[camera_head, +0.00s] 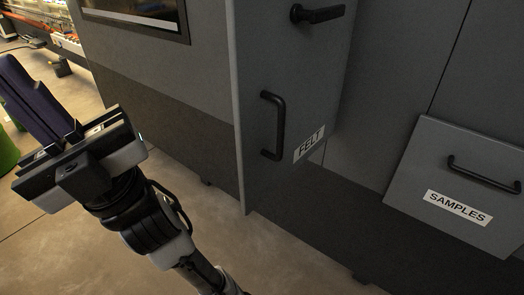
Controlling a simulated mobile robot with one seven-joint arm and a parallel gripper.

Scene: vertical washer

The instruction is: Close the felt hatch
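The felt hatch (262,55) is a tall grey panel on the dark grey machine. It carries a white FELT label (309,144) and a vertical black bar handle (274,125). The hatch stands out at an angle from the machine front, so it looks open. Its hinge and what lies behind it are mostly hidden. My gripper (72,145) is at the left, over the floor, well apart from the hatch and its handle. It touches no part of the hatch. Its finger spacing is unclear from this angle.
A samples panel (420,180) with a black handle tilts outward at the right. A black lever (317,14) sits above the felt handle. Bare floor (205,225) lies between my arm and the machine.

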